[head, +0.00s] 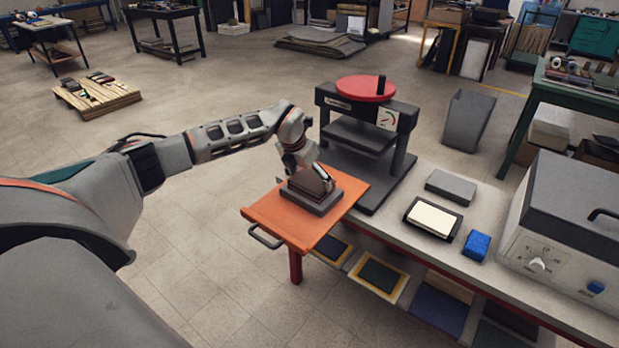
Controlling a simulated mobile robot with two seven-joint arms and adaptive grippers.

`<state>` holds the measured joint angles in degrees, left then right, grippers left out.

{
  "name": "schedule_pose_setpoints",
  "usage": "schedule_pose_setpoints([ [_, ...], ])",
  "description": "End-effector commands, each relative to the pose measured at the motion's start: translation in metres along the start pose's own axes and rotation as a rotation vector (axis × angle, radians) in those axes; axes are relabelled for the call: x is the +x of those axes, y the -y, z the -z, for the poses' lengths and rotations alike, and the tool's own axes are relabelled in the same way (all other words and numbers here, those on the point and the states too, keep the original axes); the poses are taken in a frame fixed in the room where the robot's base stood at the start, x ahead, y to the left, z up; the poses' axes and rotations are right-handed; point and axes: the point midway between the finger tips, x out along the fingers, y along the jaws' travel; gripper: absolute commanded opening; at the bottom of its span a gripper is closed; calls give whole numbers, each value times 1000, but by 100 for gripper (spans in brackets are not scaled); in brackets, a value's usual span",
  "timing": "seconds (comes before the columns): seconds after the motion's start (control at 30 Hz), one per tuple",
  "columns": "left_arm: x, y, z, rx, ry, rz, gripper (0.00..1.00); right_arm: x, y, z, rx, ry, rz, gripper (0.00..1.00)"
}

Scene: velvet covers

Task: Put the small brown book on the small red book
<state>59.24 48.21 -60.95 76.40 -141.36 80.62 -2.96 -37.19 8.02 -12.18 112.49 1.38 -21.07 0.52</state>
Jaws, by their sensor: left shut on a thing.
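My left gripper (320,174) reaches in from the left, pointing down over the orange board (268,222). It is shut on a small dark brown thing (306,183), which looks like the small brown book and is partly covered by the fingers. The brown book is tilted and sits just above or on a dark grey slab (322,206) on the board; I cannot tell whether they touch. I cannot pick out a small red book. My right gripper is not in view.
A press (368,130) with a red round top stands behind the board. To the right on the table are a grey block (451,186), a framed cream pad (433,218), a blue block (477,246) and a big grey machine (565,235). Bare tabletop (400,205) lies between.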

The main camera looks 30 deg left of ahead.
Motion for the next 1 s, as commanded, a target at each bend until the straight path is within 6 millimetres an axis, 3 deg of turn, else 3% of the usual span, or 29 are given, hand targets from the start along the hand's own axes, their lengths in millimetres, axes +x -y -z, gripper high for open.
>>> schedule_pose_setpoints([
  [0.07, 2, 0, 1, 0, 0, 0, 62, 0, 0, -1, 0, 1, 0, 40],
  [0.1, 2, 0, 1, 0, -1, 0, 97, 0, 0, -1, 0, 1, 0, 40],
  [0.13, 2, 0, 1, 0, -1, 0, 100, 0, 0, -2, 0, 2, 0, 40],
  [0.4, 0, 0, 0, 0, 0, 0, 100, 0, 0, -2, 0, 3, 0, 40],
  [0.53, -10, -1, -2, 1, 3, -1, 100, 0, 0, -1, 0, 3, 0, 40],
  [1.0, -98, -1, -1, 1, 3, -2, 100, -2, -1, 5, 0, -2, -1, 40],
])
